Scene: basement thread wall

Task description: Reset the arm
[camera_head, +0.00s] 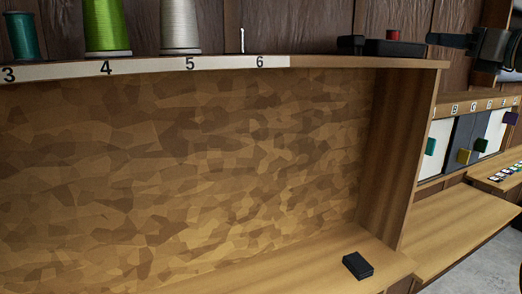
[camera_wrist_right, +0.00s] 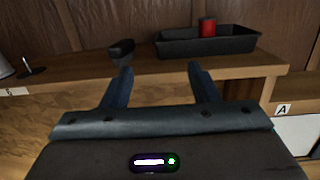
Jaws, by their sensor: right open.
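My right gripper (camera_head: 434,40) is at the upper right of the head view, above the right end of the shelf. In the right wrist view it (camera_wrist_right: 160,75) shows its two dark fingers spread apart with nothing between them. Beyond the fingers stands a black tray (camera_wrist_right: 230,46) holding a red cylinder (camera_wrist_right: 207,27). The tray also shows in the head view (camera_head: 395,49), with the red top (camera_head: 393,35) inside it. My left gripper is in neither view.
A teal spool (camera_head: 21,37), a green spool (camera_head: 106,27) and a grey spool (camera_head: 180,26) stand on the numbered shelf (camera_head: 330,61). A thin peg (camera_head: 242,41) stands bare near label 6. A small black box (camera_head: 357,265) lies on the lower ledge.

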